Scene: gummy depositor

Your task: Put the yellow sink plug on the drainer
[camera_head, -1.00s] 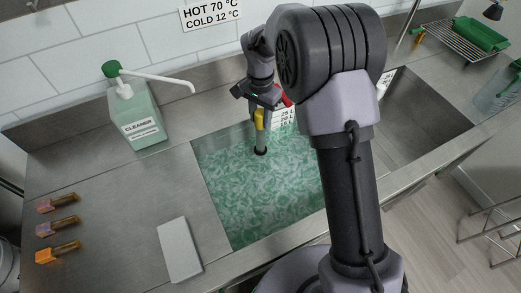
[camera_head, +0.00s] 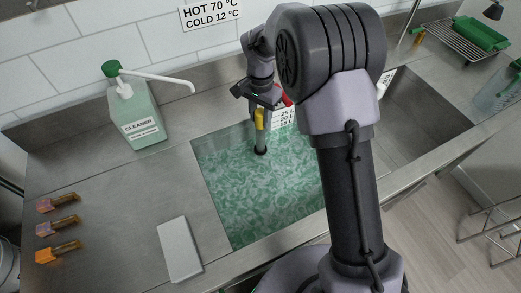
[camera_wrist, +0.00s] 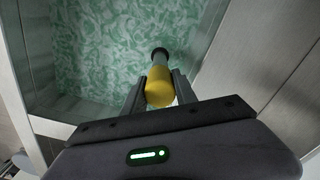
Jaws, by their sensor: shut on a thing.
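The yellow sink plug (camera_head: 259,120) is upright over the left sink basin. It has a yellow top, a grey tube and a black lower end that meets the green water surface; whether it reaches deeper I cannot tell. My gripper (camera_head: 262,106) is shut on its yellow part, and in the wrist view the plug (camera_wrist: 160,90) sits between both fingers. A wire rack (camera_head: 458,44), which looks like the drainer, stands at the back right with a green object on it.
Foamy green water (camera_head: 250,200) fills the left basin; the right basin (camera_head: 425,115) looks empty. A cleaner bottle (camera_head: 138,118) stands behind left. Several small brushes (camera_head: 62,226) and a grey slab (camera_head: 179,250) lie on the left counter. A clear tub (camera_head: 497,92) is at the right.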

